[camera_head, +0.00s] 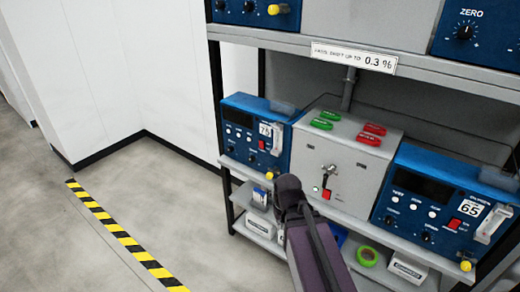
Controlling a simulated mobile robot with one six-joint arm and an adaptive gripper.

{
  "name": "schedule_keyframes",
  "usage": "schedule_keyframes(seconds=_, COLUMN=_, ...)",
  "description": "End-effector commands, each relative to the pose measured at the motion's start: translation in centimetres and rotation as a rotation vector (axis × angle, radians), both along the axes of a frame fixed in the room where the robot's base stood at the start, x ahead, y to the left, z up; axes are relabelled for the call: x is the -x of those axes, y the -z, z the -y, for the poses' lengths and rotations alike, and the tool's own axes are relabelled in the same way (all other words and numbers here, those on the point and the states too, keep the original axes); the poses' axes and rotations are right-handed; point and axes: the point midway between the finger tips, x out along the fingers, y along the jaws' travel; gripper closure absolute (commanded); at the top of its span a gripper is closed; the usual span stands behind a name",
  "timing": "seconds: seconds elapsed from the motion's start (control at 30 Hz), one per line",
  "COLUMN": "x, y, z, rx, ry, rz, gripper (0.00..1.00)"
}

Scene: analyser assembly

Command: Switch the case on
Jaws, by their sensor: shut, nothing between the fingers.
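A grey case (307,153) stands in the middle of the shelf, with a dark lever (328,174) and a small red part (326,194) on its front. Two green pieces (322,124) and two red pieces (368,140) lie on its top. A blue case marked 75 (239,128) stands to its left and a blue case marked 65 (420,190) to its right. Each blue case has a small red switch, on the left one (262,145) and the right one (454,224); their positions are too small to tell. My arm rises in front of the grey case's lower left; my gripper is not discernible.
An upper shelf (300,41) with a sign reading 0.3 % overhangs the cases. A lower shelf (262,237) holds small boxes and a green tape roll (367,256). Open floor with yellow-black striped tape (118,231) lies at left, before a white wall.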

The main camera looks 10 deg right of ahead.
Motion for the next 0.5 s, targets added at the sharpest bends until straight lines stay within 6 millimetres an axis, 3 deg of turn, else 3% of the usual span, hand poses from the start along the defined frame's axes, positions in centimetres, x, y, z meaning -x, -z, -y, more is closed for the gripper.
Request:
schedule_keyframes(seconds=0.2, x=-4.1, y=1.9, z=-1.3, rx=-0.022, ry=-0.195, rz=0.161, gripper=1.0)
schedule_keyframes(seconds=0.5, x=-10.2, y=3.0, z=-3.2, rx=0.011, ry=-0.486, rz=0.44, gripper=1.0)
